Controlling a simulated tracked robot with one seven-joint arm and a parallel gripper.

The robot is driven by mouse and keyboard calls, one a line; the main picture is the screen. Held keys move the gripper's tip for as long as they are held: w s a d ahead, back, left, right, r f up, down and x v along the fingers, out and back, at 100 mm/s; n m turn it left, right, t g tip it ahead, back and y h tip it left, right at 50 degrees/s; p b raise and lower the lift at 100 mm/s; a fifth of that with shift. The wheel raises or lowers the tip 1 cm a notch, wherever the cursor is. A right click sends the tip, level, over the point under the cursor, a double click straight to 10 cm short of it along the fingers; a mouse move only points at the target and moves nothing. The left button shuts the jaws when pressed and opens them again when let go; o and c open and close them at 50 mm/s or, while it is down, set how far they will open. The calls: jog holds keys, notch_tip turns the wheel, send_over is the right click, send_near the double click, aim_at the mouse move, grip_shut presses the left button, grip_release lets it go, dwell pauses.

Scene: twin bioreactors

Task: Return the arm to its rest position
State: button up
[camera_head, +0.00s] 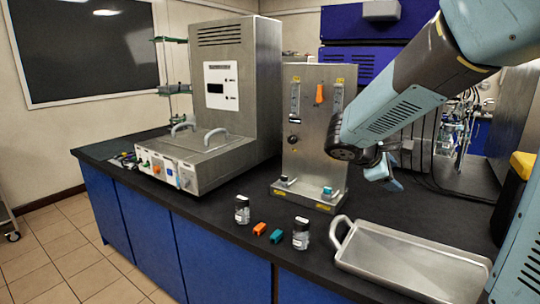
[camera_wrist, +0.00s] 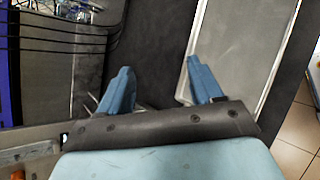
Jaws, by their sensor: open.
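My arm reaches in from the upper right of the head view. My gripper (camera_head: 388,178) hangs above the black bench, in front of and to the right of the steel panel unit (camera_head: 312,120). In the wrist view its two blue fingers (camera_wrist: 160,88) stand apart with nothing between them. The steel tray (camera_head: 410,258) lies on the bench below and to the right of the gripper. Part of the tray (camera_wrist: 240,50) shows beyond the fingers in the wrist view.
Two small jars (camera_head: 242,209) (camera_head: 301,233) stand near the bench's front edge. An orange block (camera_head: 259,229) and a teal block (camera_head: 276,236) lie between them. A large steel machine (camera_head: 225,100) stands at left. Black cables (camera_wrist: 60,30) hang behind the gripper. A yellow-topped black bin (camera_head: 515,190) is at right.

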jog(key=s+a+r+m+y, duration=0.1)
jog(key=s+a+m+y, duration=0.1)
jog(key=s, duration=0.4)
jog(key=s+a+r+m+y, duration=0.1)
jog(key=s+a+m+y, duration=0.2)
jog(key=s+m, duration=0.4)
jog(key=s+a+m+t+y, duration=0.1)
jog(key=s+a+m+y, duration=0.1)
jog(key=s+m+y, duration=0.2)
jog(key=shift+s+a+r+m+y, duration=0.3)
jog(key=shift+s+r+m+y, duration=0.15)
jog(key=shift+s, duration=1.25)
